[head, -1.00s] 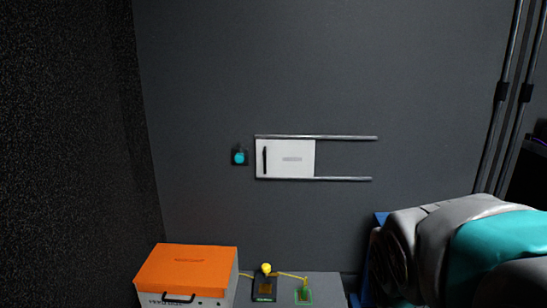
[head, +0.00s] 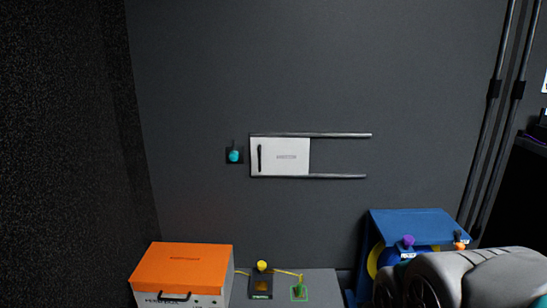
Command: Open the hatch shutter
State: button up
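The hatch shutter (head: 280,157) is a pale grey panel on the dark back wall in the head view. It sits at the left end of two horizontal metal rails, which run on past it to the right. A dark upright handle (head: 260,158) is near the shutter's left edge. The stretch between the rails to the right of the shutter shows plain dark wall. My gripper is not in view; only a grey part of my arm shows at the lower right, well apart from the shutter.
A teal knob (head: 234,156) on a dark plate is just left of the shutter. Below are an orange-topped box (head: 182,267), a yellow-knobbed device (head: 261,280) and a small green-edged item (head: 299,292). A blue stand (head: 420,224) is at the lower right. Dark poles (head: 494,88) stand right.

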aim_at(270, 156)
jog(key=i+j+z, duration=0.1)
jog(key=z, duration=0.25)
jog(key=i+j+z, duration=0.45)
jog(key=z, duration=0.2)
jog(key=i+j, duration=0.05)
